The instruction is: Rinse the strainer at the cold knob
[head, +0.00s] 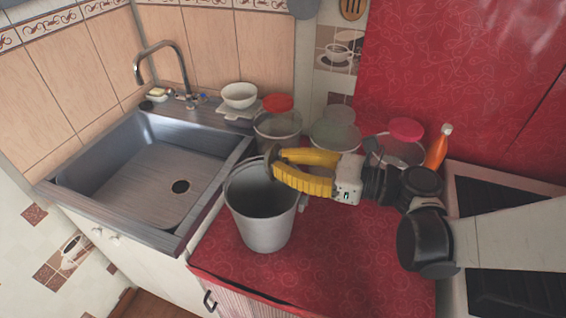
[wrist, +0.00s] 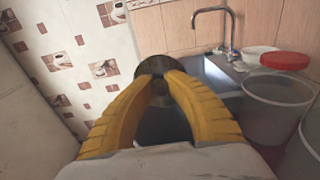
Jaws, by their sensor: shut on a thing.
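My gripper (head: 275,168) has its yellow fingers closed at the tips on a small dark round piece, which looks like the strainer (head: 271,155). In the wrist view the strainer (wrist: 155,66) shows as a dark disc between the fingertips. In the head view it is over the rim of a grey bucket, right of the sink. The steel sink (head: 110,190) is at the left, with a dark drain hole (head: 180,187). A curved tap (head: 163,62) stands behind it. The cold knob (head: 202,97) seems to be the small bluish part at the tap's base.
The tall grey bucket (head: 262,222) stands on the red counter (head: 330,255) beside the sink. Several lidded pots line the back, with an orange bottle (head: 438,148). A white bowl (head: 239,95) sits behind the sink, and a soap dish (head: 157,95) left of the tap. The basin is empty.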

